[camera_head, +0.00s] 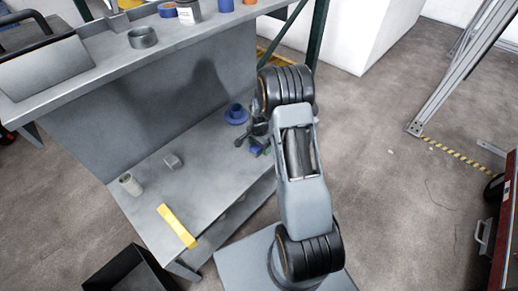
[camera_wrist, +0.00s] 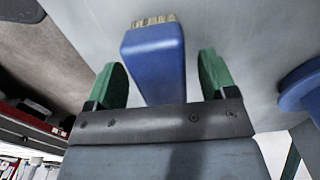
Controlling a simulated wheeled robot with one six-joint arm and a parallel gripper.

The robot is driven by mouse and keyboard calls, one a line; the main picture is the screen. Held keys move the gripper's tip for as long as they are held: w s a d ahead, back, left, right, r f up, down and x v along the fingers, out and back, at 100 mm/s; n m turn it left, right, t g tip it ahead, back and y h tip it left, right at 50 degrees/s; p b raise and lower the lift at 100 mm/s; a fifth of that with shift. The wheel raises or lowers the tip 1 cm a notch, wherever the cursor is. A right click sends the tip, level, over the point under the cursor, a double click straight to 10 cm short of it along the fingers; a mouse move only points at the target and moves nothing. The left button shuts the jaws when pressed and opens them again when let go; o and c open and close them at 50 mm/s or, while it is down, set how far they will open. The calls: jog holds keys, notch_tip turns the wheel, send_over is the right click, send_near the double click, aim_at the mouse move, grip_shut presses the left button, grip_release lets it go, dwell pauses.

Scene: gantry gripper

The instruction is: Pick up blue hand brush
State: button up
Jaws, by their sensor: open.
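The blue hand brush (camera_wrist: 155,62) lies on the grey surface in the wrist view, its pale bristles pointing to the top of the picture. My gripper (camera_wrist: 160,78) is open, with one green finger on each side of the brush. Gaps show between the fingers and the brush, so it does not look gripped. In the head view my gripper (camera_head: 257,148) is low over the right end of the lower grey shelf (camera_head: 205,205), and my arm and gripper hide most of the brush there.
A blue round object (camera_head: 236,114) stands close behind my gripper. A yellow bar (camera_head: 177,226), a white cylinder (camera_head: 130,184) and a small grey piece (camera_head: 173,161) are further left on the shelf. The upper shelf (camera_head: 100,75) overhangs behind, and a green post (camera_head: 318,35) stands at its right.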

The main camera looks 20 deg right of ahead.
jog(key=shift+f, duration=0.2)
dwell(0.6)
jog(key=c, duration=1)
